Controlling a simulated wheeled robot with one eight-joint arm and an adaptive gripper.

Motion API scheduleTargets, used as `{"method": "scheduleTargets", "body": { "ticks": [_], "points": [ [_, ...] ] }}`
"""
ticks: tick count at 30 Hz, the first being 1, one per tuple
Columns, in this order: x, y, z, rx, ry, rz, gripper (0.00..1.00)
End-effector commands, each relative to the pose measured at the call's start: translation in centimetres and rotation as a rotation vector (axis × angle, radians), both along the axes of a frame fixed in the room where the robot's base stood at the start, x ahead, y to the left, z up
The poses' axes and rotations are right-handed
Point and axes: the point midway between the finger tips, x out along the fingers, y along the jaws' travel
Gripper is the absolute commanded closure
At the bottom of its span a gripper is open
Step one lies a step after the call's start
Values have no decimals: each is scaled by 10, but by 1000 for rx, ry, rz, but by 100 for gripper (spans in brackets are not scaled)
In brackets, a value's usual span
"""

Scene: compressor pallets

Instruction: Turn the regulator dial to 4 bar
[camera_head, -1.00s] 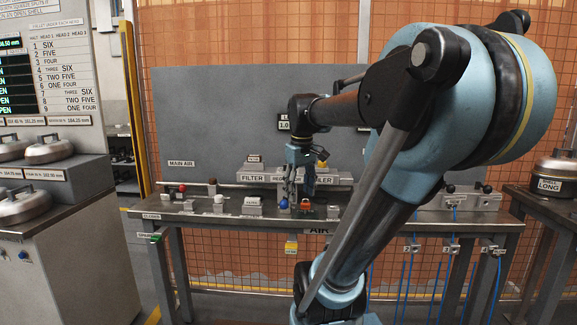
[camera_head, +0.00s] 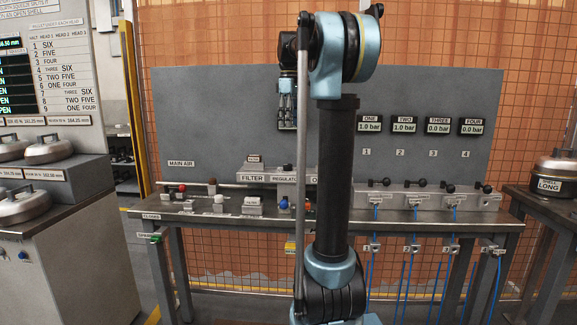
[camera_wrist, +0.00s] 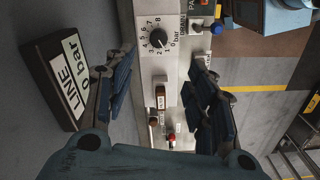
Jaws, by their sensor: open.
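The regulator dial (camera_wrist: 158,38) is a round black knob on a pale plate with a printed scale up to 8 bar, near the top of the wrist view. Its pointer is too small to read surely. In the head view I see the REGULATOR label (camera_head: 285,178) on the bench unit, but cannot make out the dial. My gripper (camera_head: 287,118) hangs fingers down before the grey panel, well above the bench. In the wrist view my gripper (camera_wrist: 158,65) is open and empty, its blue fingers apart either side of the dial's line of sight, not touching it.
A LINE readout (camera_wrist: 62,80) stands at left in the wrist view, its figure partly cut. A blue knob (camera_wrist: 216,27) lies beside the dial. Gauges ONE (camera_head: 370,125) and TWO (camera_head: 404,125) read 1.0 bar; THREE and FOUR read 0.0. Small levers line the bench (camera_head: 230,210).

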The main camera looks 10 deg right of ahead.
Motion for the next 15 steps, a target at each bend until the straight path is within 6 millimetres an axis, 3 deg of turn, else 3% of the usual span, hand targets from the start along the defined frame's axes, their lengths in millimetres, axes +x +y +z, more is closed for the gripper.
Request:
{"method": "scheduleTargets", "body": {
  "ticks": [7, 15],
  "points": [
    [4, 0, -12, 0, 2, 10, 49],
    [3, 0, -57, 0, 1, 9, 49]
  ]
}}
